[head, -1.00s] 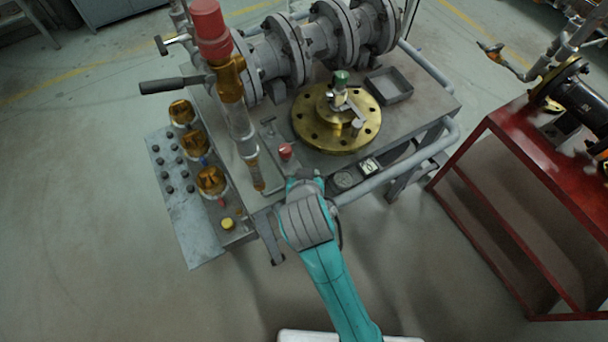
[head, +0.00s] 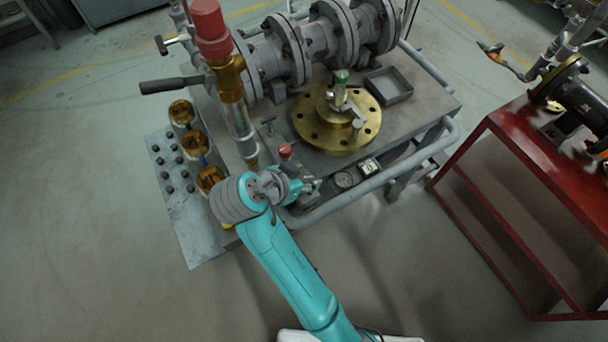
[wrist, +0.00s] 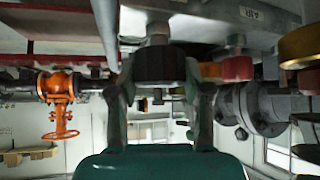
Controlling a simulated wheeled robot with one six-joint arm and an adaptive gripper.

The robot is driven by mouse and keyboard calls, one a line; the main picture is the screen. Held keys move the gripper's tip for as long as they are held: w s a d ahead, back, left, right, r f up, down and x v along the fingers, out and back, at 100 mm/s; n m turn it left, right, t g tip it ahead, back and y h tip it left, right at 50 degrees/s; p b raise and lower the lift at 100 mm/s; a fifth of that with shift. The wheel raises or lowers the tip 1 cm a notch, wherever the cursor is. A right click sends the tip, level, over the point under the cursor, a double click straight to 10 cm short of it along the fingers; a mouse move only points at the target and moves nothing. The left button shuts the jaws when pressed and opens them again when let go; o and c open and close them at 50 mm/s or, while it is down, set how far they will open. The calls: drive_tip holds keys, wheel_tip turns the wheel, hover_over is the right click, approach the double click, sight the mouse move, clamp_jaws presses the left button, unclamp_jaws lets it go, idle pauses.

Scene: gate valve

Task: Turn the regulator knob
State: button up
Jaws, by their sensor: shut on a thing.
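The regulator knob (wrist: 160,64) is a dark, short cylinder under a grey body in the wrist view. My gripper (wrist: 162,82) has one finger on each side of it and is shut on it. In the head view my gripper (head: 308,188) is at the front edge of the grey bench, low beside the pressure gauge. The knob itself is hidden there behind my wrist and gripper.
A brass flange (head: 337,122) lies on the bench. A red frame (head: 500,190) stands to the right.

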drive_tip(key=shift+m, duration=0.3)
drive_tip(key=o, duration=1.2)
drive_tip(key=shift+c, duration=0.2)
